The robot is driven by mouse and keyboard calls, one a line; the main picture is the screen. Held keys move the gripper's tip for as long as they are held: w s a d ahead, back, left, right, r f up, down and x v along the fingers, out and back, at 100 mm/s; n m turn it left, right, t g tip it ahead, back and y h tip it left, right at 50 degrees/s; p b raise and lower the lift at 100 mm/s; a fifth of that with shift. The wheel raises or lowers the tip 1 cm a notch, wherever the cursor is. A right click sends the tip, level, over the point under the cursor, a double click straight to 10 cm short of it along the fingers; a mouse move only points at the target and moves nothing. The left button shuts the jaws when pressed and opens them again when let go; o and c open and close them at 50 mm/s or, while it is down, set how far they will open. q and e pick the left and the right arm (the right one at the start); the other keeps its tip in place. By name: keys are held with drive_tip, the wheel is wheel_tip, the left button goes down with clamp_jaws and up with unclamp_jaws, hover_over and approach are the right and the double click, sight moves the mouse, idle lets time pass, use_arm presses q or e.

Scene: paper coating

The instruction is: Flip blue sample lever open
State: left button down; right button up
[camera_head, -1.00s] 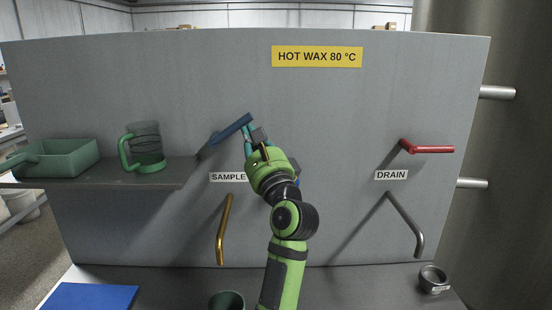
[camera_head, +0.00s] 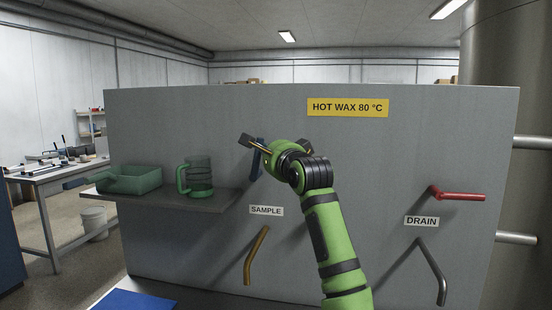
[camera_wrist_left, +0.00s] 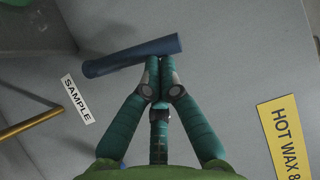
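The blue sample lever (camera_head: 257,163) is on the grey panel above the SAMPLE label (camera_head: 266,210) and the brass spout (camera_head: 257,255). In the head view it looks short and near upright, its upper part partly hidden by my gripper. In the left wrist view the lever (camera_wrist_left: 130,56) lies across the fingertips. My left gripper (camera_wrist_left: 160,70) has its green fingers together, the tips at the lever's side, apparently touching it and not around it. In the head view the wrist hides the fingertips. My right gripper is in neither view.
A red drain lever (camera_head: 460,195) and a grey spout (camera_head: 432,272) are at the right of the panel. A shelf (camera_head: 205,204) at the left holds a green tray (camera_head: 137,180) and a green mug (camera_head: 200,178). A blue mat (camera_head: 135,300) lies below.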

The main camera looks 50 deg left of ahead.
use_arm(q)
drive_tip(key=shift+s+a+n+h, duration=0.15)
drive_tip(key=shift+a+n+h, duration=0.15)
drive_tip(key=shift+n, duration=0.1)
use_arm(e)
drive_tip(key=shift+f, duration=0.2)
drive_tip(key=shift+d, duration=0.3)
use_arm(q)
drive_tip(key=w+b+v, duration=0.1)
drive_tip(key=b+v, duration=0.1)
drive_tip(key=v, duration=0.4)
drive_tip(key=w+d+b+v, duration=0.1)
drive_tip(key=b+v, duration=0.2)
drive_tip(key=v, duration=0.3)
drive_tip(key=shift+w+d+f, duration=0.15)
drive_tip(key=shift+d+f, duration=0.2)
drive_tip(key=shift+f, duration=0.05)
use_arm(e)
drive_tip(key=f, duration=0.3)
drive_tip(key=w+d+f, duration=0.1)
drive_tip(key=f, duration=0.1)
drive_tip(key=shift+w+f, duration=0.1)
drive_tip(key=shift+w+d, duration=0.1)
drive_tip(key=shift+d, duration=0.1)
